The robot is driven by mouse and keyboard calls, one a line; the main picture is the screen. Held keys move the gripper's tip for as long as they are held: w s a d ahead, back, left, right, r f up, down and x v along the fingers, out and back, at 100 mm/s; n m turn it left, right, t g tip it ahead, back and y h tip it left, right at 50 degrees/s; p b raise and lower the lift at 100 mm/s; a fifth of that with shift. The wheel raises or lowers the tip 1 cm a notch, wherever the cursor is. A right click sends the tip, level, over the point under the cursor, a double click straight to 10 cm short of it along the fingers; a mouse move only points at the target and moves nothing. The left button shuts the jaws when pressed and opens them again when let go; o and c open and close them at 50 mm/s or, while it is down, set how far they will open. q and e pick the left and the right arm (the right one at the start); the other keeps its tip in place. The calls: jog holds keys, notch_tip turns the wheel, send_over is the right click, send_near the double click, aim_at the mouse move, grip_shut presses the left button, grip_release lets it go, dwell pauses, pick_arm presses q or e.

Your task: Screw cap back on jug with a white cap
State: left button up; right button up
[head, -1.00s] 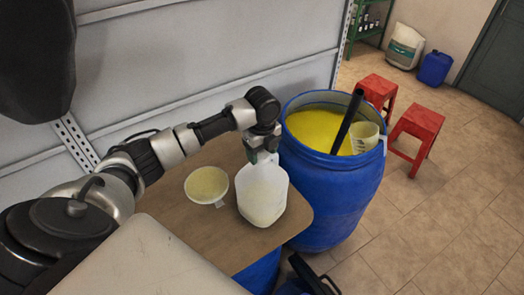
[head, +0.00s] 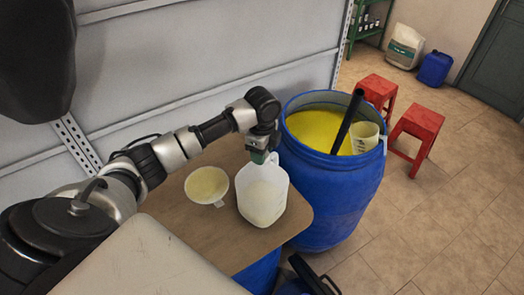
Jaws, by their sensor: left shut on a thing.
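A translucent white jug (head: 263,197) with pale contents stands on the brown table near its right corner. Its handle shows at the upper right. My left gripper (head: 259,158) comes down from above and is shut at the jug's neck. The fingers hide the neck and the white cap, so I cannot see how the cap sits on it. My right gripper is not in view.
A white funnel (head: 207,186) lies on the table (head: 225,238) just left of the jug. A blue drum (head: 332,195) of yellow liquid stands right behind the table, with a dark stick (head: 347,122) and a measuring jug (head: 363,138) in it. Red stools (head: 417,124) stand beyond.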

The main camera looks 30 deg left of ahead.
pick_arm(q)
jog(key=shift+f, duration=0.1)
dwell(0.3)
jog(key=m, duration=0.2)
jog(key=shift+m, duration=0.3)
jog(key=m, duration=0.3)
jog(key=shift+s+f, duration=0.1)
jog(key=shift+f, duration=0.05)
jog(key=m, duration=0.2)
jog(key=shift+m, duration=0.3)
jog(key=m, duration=0.3)
jog(key=shift+d, duration=0.1)
